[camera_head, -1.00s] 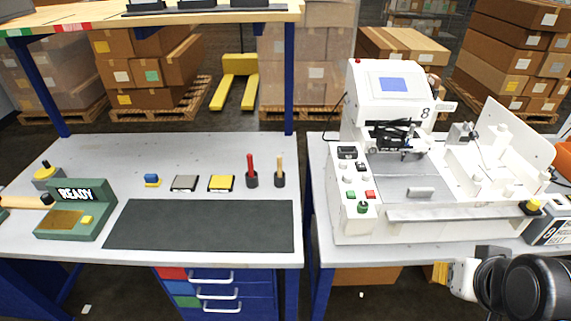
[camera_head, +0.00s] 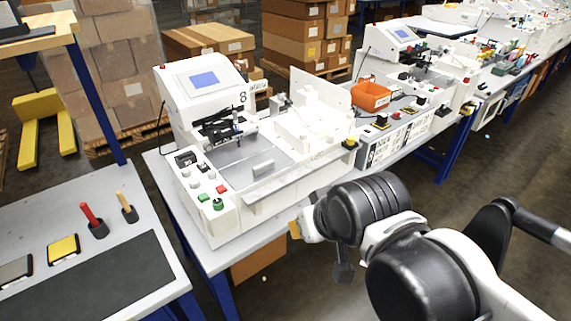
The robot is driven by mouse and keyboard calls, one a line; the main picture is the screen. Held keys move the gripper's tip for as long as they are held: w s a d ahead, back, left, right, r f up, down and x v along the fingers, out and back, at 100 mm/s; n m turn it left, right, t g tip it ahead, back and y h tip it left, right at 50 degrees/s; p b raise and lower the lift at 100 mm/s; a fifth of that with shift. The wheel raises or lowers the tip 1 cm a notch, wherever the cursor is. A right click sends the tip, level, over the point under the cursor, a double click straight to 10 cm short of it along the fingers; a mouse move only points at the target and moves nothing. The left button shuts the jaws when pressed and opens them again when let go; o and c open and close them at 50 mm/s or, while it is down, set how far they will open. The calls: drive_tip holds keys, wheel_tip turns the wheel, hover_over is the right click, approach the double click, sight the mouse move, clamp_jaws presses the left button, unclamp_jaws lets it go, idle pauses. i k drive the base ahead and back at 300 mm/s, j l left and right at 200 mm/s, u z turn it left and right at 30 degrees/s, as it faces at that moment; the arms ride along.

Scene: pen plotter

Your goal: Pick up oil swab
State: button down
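Two upright handled tools stand in small black holders at the right end of the left workbench. One has a red handle (camera_head: 89,213) and the other has a tan wooden handle (camera_head: 126,201). I cannot tell from their looks which one is the oil swab, and their lower ends are hidden in the holders. My arm fills the lower right, well to the right of both tools and apart from them. No gripper fingers can be made out clearly; a small dark part hangs below the arm, and whether my gripper is open or shut does not show.
A yellow pad (camera_head: 63,249) and a dark mat (camera_head: 110,279) lie on the left bench. A white plotter machine (camera_head: 205,95) stands on the middle table, with an orange bin (camera_head: 371,97) beyond it. A blue post rises behind the bench. Grey floor is open at the right.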

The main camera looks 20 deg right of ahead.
sight(126, 207)
drive_tip(key=i+j, duration=0.15)
drive_tip(key=j, duration=0.15)
drive_tip(key=i+j+z, duration=0.15)
drive_tip(key=i+j, duration=0.2)
drive_tip(key=j, duration=0.25)
drive_tip(key=i+j+z, duration=0.1)
drive_tip(key=j, duration=0.25)
drive_tip(key=i+j, duration=0.2)
drive_tip(key=j+z, duration=0.05)
drive_tip(key=j, duration=0.05)
